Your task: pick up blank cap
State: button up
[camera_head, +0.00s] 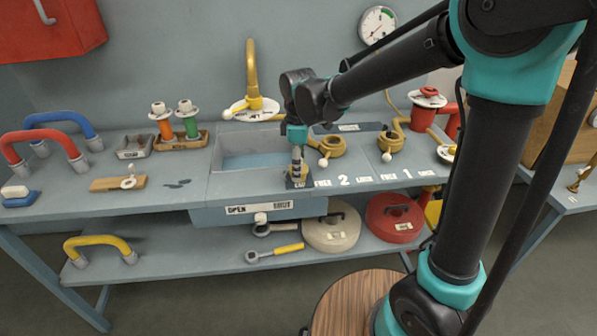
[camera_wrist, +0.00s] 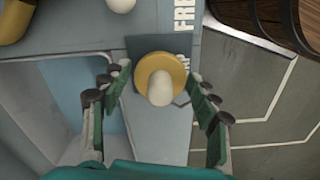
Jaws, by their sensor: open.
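The blank cap, a round yellow disc with a pale knob on top, shows in the wrist view (camera_wrist: 147,68). It sits on a dark square plate (camera_wrist: 140,46) with a partly hidden label ending in "AP". My gripper (camera_wrist: 168,98) is open, with one finger on each side of the cap and visible gaps to it. In the head view my gripper (camera_head: 297,168) points straight down over the dark plate (camera_head: 299,184) at the bench's front edge, right of the sink. It mostly hides the cap there.
A sink basin (camera_head: 255,150) lies left of my gripper, with a yellow tap (camera_head: 252,80) behind. Brass fittings (camera_head: 332,146) with pale knobs stand close on the right. A lower shelf holds a cream round lidded vessel (camera_head: 331,232) and a red one (camera_head: 394,220).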

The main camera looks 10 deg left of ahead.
jog(key=c, duration=1.4)
grip_shut()
jog(key=shift+r, duration=0.15)
